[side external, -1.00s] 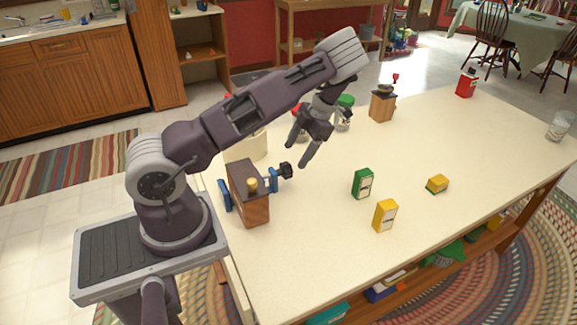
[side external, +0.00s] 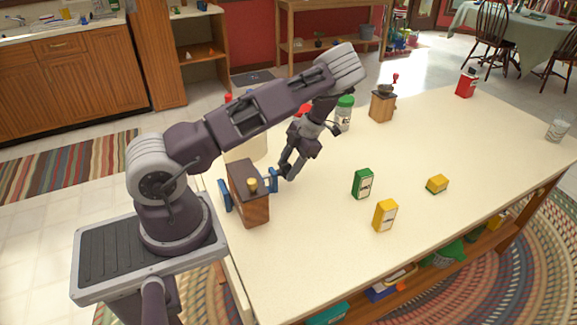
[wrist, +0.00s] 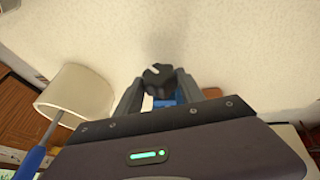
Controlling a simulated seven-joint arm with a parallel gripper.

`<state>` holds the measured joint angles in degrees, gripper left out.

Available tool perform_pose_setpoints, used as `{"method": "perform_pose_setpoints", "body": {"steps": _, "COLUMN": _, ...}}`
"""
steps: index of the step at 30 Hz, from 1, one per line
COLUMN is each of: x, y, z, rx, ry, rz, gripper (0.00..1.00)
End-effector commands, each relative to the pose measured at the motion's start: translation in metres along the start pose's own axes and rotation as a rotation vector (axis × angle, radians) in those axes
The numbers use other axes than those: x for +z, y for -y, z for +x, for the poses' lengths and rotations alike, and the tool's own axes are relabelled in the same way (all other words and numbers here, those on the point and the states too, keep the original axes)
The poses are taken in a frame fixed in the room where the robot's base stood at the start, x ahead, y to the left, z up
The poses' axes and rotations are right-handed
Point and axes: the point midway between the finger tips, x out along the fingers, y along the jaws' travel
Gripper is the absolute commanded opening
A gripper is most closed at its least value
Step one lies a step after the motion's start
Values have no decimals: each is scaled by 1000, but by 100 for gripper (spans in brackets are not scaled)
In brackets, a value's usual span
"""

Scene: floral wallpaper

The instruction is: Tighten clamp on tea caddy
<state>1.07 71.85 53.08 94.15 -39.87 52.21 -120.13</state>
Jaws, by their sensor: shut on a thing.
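The tea caddy (side external: 249,196) is a brown wooden box with a brass-coloured knob on top, standing upright near the table's left edge. A blue clamp (side external: 225,196) spans it, with one jaw on each side. The clamp's black knob (wrist: 159,80) shows in the wrist view between my two fingers. My gripper (side external: 287,170) is shut on this knob, to the right of the caddy. In the side view the fingers hide most of the knob. The wrist view also shows my gripper (wrist: 165,95) and a little of the blue clamp behind the knob.
A cream canister (wrist: 75,92) is close by. Behind are a green-lidded jar (side external: 344,113) and a coffee grinder (side external: 382,105). The table's right half is mostly clear.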

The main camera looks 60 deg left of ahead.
Motion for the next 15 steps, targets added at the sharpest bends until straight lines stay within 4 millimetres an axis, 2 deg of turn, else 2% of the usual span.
{"method": "perform_pose_setpoints", "body": {"steps": 8, "x": 0, "y": -2, "z": -1, "rx": -50, "ry": 1, "rz": 18, "gripper": 5}}
{"method": "perform_pose_setpoints", "body": {"steps": 15, "x": 0, "y": -6, "z": 0, "rx": -201, "ry": 2, "rz": 80, "gripper": 5}}
